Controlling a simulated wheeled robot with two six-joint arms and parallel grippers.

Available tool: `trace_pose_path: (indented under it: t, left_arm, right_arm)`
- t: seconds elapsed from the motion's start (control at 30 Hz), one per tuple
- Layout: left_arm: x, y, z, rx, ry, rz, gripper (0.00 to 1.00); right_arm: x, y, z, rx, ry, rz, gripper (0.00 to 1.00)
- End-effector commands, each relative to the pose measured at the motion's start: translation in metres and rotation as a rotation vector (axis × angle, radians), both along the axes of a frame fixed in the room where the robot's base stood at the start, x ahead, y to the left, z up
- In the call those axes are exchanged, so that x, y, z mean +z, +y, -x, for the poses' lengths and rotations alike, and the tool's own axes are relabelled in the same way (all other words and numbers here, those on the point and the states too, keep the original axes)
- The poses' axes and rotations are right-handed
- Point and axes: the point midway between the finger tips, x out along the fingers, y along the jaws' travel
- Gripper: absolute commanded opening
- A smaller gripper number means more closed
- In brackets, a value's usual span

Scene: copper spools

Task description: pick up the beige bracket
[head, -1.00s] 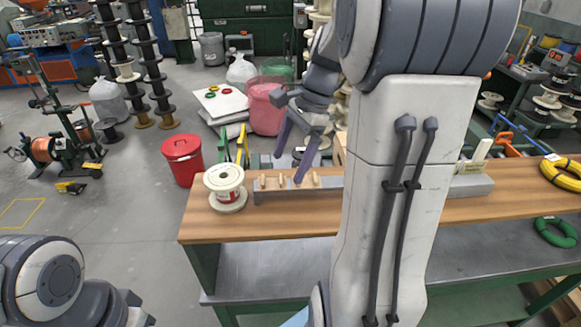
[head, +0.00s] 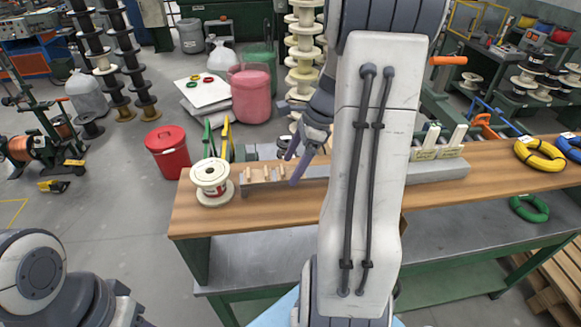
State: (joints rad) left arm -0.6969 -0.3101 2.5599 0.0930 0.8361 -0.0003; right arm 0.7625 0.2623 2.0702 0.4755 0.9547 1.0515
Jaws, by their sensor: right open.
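Several small beige pieces (head: 263,174) sit along the left end of a long grey rail (head: 438,171) on the wooden bench. Two upright beige pieces (head: 424,146) stand at the rail's right end. I cannot tell which one is the beige bracket. My right gripper (head: 294,164) is open, with its two dark purple fingers spread over the rail, just right of the small beige pieces. Nothing shows between the fingers. My right arm hides the middle of the rail. My left arm is at the lower left, and its gripper is not seen.
A white spool (head: 211,180) stands on the bench (head: 205,222) left of the rail. Yellow (head: 540,155) and blue cable coils lie at the right end. A red bin (head: 168,153) stands on the floor behind left. A green coil (head: 529,208) is on the lower shelf.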

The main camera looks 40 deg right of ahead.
Motion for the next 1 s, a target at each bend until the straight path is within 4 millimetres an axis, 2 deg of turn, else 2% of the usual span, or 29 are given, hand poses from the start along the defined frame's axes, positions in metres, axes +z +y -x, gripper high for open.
trace_pose_path:
  t: [0.13, 0.37, 0.4, 0.43, 0.63, 0.67, 0.87, 1.0]
  left_arm:
    - [0.004, 0.0, 0.0, -0.001, 0.0, 0.0, 0.5]
    - [0.003, 0.0, 0.0, -0.001, 0.0, 0.0, 0.5]
    - [0.003, 0.0, 0.0, -0.001, 0.0, 0.0, 0.5]
    - [0.003, 0.0, 0.0, -0.001, 0.0, 0.0, 0.5]
    - [0.003, 0.0, 0.0, 0.0, 0.0, 0.0, 0.5]
    - [0.003, 0.0, 0.0, 0.0, 0.0, 0.0, 0.5]
    - [0.003, 0.0, 0.0, 0.0, 0.0, 0.0, 0.5]
    - [0.001, 0.0, 0.0, 0.0, 0.0, 0.0, 0.5]
  right_arm:
    - [-0.014, 0.005, -0.003, 0.0, 0.001, 0.0, 0.95]
    - [-0.017, 0.005, -0.004, -0.001, -0.001, 0.002, 0.95]
    - [-0.017, 0.005, -0.004, -0.001, -0.001, 0.002, 0.91]
    - [-0.017, 0.005, -0.004, -0.001, -0.001, 0.002, 0.8]
    - [-0.016, 0.005, -0.003, -0.001, -0.001, 0.002, 0.03]
    - [-0.016, 0.005, -0.003, -0.001, -0.001, 0.002, 0.0]
    - [-0.016, 0.005, -0.003, -0.001, -0.001, 0.002, 0.0]
    - [-0.007, 0.004, -0.004, -0.001, -0.004, 0.003, 0.0]
